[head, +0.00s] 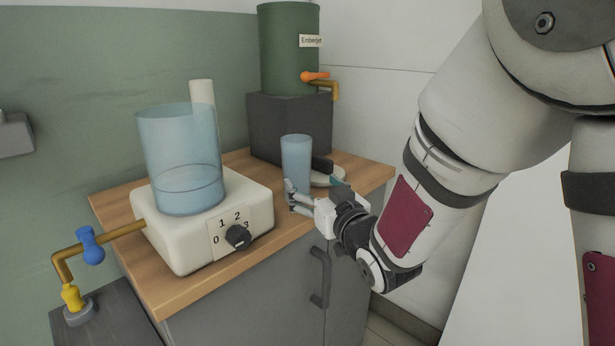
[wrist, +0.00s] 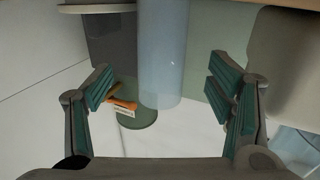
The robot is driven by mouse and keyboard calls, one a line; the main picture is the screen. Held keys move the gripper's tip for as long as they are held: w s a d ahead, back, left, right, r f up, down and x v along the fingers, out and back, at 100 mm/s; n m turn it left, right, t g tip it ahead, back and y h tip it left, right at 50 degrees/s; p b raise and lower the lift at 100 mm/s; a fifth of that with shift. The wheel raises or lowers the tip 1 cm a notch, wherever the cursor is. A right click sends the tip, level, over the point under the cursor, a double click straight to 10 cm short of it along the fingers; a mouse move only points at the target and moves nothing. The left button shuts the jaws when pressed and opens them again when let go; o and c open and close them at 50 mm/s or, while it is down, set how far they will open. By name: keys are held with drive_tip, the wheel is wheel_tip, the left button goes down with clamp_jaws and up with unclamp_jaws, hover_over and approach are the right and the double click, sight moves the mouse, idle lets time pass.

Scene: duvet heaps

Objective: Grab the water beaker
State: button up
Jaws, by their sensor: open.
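A tall, translucent blue beaker (head: 297,158) stands on the wooden counter in front of the dark grey block. My gripper (head: 313,190) is at its lower front side, with its fingers spread. In the wrist view the same beaker (wrist: 163,55) runs down from the top edge between the two open, green-padded fingers of my gripper (wrist: 164,88). A gap shows on both sides, so neither pad touches it. A larger translucent blue vessel (head: 180,150) with liquid in its lower part stands on a white hot plate (head: 185,245). I cannot tell whether the slim beaker holds water.
The wooden counter (head: 290,232) carries everything closely. A green tank (head: 288,60) with an orange-handled tap (head: 315,76) stands on the dark block (head: 280,125) behind the slim beaker. A pale round dish (head: 328,180) lies beside it. A brass pipe with a blue valve (head: 90,245) is at left.

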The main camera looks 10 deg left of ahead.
sight(302, 160)
drive_tip(key=b+x, duration=0.1)
drive_tip(key=x, duration=0.7)
drive_tip(key=shift+w+a, duration=0.1)
drive_tip(key=shift+w, duration=0.05)
drive_tip(key=shift+r, duration=0.1)
drive_tip(key=shift+c, duration=0.2)
drive_tip(key=c, duration=1.6)
drive_tip(key=shift+r, duration=0.2)
drive_tip(key=shift+r+p, duration=0.55)
drive_tip(key=shift+r, duration=1.1)
drive_tip(key=s+a+r+v, duration=0.1)
drive_tip(key=v, duration=1.4)
drive_tip(key=shift+s+a+r, duration=0.15)
drive_tip(key=shift+s+a, duration=0.05)
